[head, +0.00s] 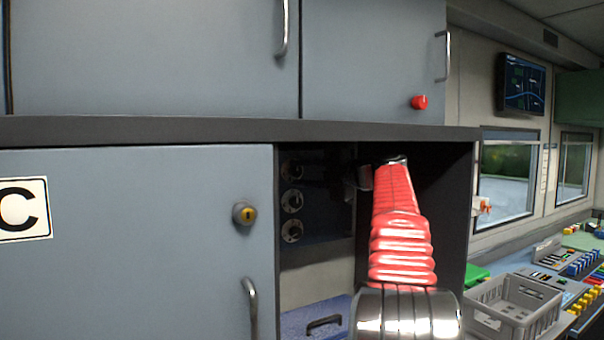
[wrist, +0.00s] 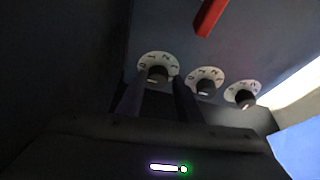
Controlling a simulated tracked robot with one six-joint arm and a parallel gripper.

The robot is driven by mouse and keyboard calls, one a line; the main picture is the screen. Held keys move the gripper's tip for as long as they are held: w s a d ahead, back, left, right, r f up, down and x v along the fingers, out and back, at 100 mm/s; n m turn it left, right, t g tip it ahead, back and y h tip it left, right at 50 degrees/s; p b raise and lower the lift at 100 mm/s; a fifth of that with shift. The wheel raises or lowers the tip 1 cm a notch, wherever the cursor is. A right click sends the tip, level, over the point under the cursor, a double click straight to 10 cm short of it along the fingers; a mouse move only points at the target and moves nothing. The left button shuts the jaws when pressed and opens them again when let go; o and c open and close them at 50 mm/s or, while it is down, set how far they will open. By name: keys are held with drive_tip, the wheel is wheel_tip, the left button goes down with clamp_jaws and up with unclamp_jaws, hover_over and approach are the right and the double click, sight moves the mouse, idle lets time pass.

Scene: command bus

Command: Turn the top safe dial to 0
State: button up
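The safe has three dials on a dark panel inside the open compartment. The top dial (head: 291,171) is a pale ring with a dark knob. In the wrist view, the left-most dial (wrist: 158,66) appears to be this top one, with the others running to its right. My gripper (wrist: 158,84) is open, its two dark fingers on either side of that dial's knob. Contact with the knob cannot be told. Digits show on the ring, but the setting is not clearly readable. In the head view my gripper (head: 352,178) is dark and partly lost in shadow.
The middle dial (head: 292,200) and bottom dial (head: 292,231) sit close below. A shelf edge (head: 200,130) runs above the compartment. A blue case (head: 312,318) lies below. A red bar (wrist: 210,17) shows near the dials. A grey crate (head: 515,302) stands at right.

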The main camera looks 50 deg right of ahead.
drive_tip(key=shift+o, duration=1.4)
drive_tip(key=shift+d+r, duration=0.1)
drive_tip(key=shift+s, duration=0.1)
drive_tip(key=shift+s+r, duration=0.1)
drive_tip(key=shift+s, duration=0.35)
drive_tip(key=s+d, duration=0.1)
drive_tip(key=s, duration=1.1)
drive_tip(key=shift+s+r, duration=0.25)
drive_tip(key=shift+s, duration=0.15)
drive_tip(key=shift+s, duration=0.1)
